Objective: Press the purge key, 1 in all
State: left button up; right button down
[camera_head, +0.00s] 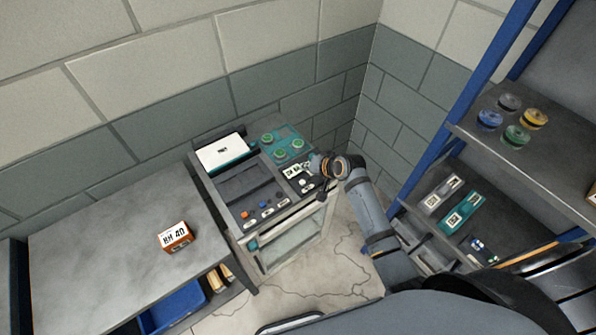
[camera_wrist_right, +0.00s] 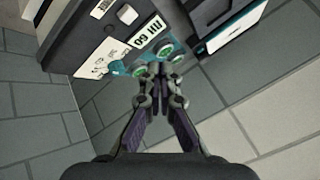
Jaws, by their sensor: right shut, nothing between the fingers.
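A dark grey machine (camera_head: 250,185) with a control panel stands near the wall corner. Along its front edge is a row of small keys, among them an orange key (camera_head: 245,214) and a blue key (camera_head: 263,204). Small labels lie by them, too small to read, so I cannot tell which is the purge key. Green round knobs (camera_head: 281,154) sit on a teal plate at the back right. My right gripper (camera_head: 317,167) is shut and empty at the panel's right side.
A grey table (camera_head: 110,235) with a brown labelled box (camera_head: 176,238) stands left of the machine. A blue-framed shelf (camera_head: 560,165) with coloured round pieces (camera_head: 516,136) stands at the right. A white sheet (camera_head: 222,151) lies on the machine's back left.

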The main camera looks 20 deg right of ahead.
pick_arm(q)
jog(key=shift+w+a+r, duration=0.15)
jog(key=shift+w+r, duration=0.2)
pick_arm(e)
jog(key=shift+w+a+r, duration=0.15)
jog(key=shift+w+r, duration=0.05)
jog(key=shift+r, duration=0.4)
jog(key=shift+w+a+r, duration=0.1)
jog(key=shift+w+r, duration=0.05)
jog(key=shift+r, duration=0.45)
pick_arm(q)
jog(key=shift+s, duration=0.1)
pick_arm(e)
jog(key=b, duration=0.5)
send_over(304, 183)
notch_tip(304, 183, down, 8)
pick_arm(q)
jog(key=shift+f, duration=2.75)
pick_arm(e)
jog(key=shift+f, duration=0.4)
jog(key=shift+f, duration=0.1)
pick_arm(q)
jog(key=shift+f, duration=0.1)
pick_arm(e)
jog(key=shift+f, duration=0.35)
